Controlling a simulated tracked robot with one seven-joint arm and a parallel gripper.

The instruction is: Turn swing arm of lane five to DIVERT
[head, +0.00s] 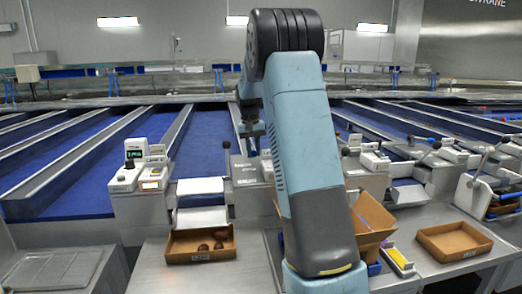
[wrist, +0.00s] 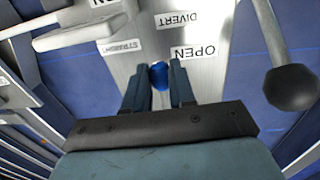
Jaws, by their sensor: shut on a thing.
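My gripper (wrist: 159,88) is shut on a small blue knob (wrist: 159,75) in the wrist view, one finger on each side of it. The knob stands on a metal plate (wrist: 150,55) with upside-down labels: STRAIGHT (wrist: 121,47) at its left, DIVERT (wrist: 179,20) farther away and OPEN (wrist: 194,52) to its right. The rest of the swing arm under the knob is hidden, and no lane number is readable. In the head view my gripper (head: 252,132) is partly behind my arm, and the knob is not visible there.
A lever with a black ball (wrist: 292,88) stands close right of my gripper in the wrist view. Blue lanes (head: 205,140) with metal dividers run behind. A cardboard tray with dates (head: 180,257), an open carton (head: 372,215) and an empty tray (head: 455,240) stand in front.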

